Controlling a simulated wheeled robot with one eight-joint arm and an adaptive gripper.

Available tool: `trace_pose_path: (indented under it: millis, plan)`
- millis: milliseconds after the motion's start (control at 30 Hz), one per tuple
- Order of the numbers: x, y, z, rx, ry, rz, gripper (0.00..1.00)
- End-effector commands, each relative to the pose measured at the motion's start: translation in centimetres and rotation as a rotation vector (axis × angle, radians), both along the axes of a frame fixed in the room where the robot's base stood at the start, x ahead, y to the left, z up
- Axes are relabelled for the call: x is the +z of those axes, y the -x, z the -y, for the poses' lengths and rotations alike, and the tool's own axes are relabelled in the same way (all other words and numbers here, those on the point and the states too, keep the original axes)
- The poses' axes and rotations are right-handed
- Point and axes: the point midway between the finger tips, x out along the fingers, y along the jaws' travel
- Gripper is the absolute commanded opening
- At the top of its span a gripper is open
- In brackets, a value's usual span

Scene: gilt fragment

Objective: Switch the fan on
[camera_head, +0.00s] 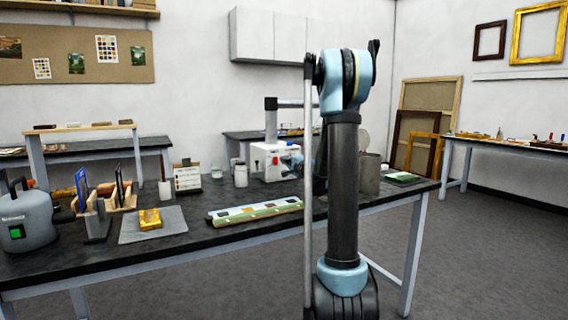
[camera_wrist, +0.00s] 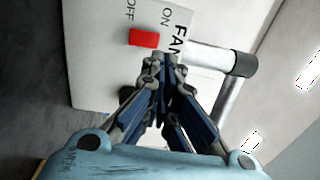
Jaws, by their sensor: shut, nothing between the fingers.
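The fan unit is a white box (camera_head: 262,163) on the dark workbench, with a grey pipe rising from it. In the wrist view its white face (camera_wrist: 95,60) fills the upper left, tilted, with the words FAN, ON and OFF. A red switch (camera_wrist: 144,38) sits on that face, nearer to OFF in the picture; I cannot tell its setting. My gripper (camera_wrist: 160,62) is shut and empty, its fingertips just below and right of the switch in the picture. I cannot tell whether they touch the face. In the head view my arm hides part of the gripper and box.
A long painted strip (camera_head: 253,211) lies on the workbench (camera_head: 190,240) in front of the box. A glass jar (camera_head: 241,175) stands to its left and a grey canister (camera_head: 369,174) to its right. A gilt piece (camera_head: 150,219) lies on a grey mat farther left.

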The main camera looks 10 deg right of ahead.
Motion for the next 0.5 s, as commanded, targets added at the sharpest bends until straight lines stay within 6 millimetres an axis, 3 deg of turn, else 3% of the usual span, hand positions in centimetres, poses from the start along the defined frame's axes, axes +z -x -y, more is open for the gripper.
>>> trace_pose_path:
  millis: [300, 500]
  plan:
    - [0.8, 5.1, 2.2, -0.003, -0.001, 0.001, 0.00]
    - [1.1, 7.3, 3.1, -0.003, -0.001, 0.001, 0.00]
